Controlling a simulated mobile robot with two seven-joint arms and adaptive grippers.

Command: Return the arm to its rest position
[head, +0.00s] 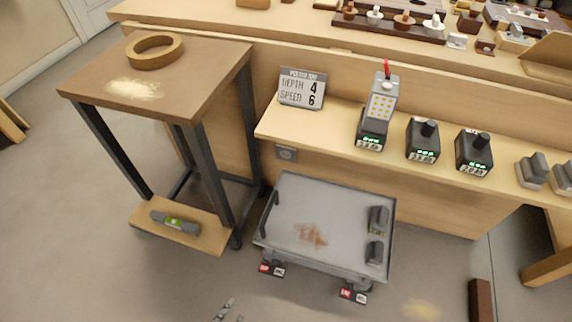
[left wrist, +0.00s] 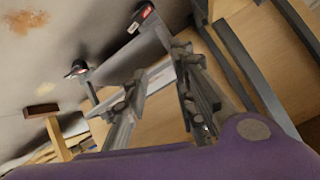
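My left gripper shows in the head view only as grey fingertips (head: 231,312) at the bottom edge, low in front of the grey cart. In the left wrist view my left gripper (left wrist: 158,66) has its two fingers spread apart, with nothing held between them. The rest of the left arm is out of the head view. My right gripper is in neither view.
A grey cart (head: 290,215) with a brownish stain stands in front of the bench. A side table (head: 195,65) holds a tan ring (head: 154,50). A bench shelf (head: 340,130) carries a sign (head: 301,89) and chargers (head: 422,140). Floor is open at lower left.

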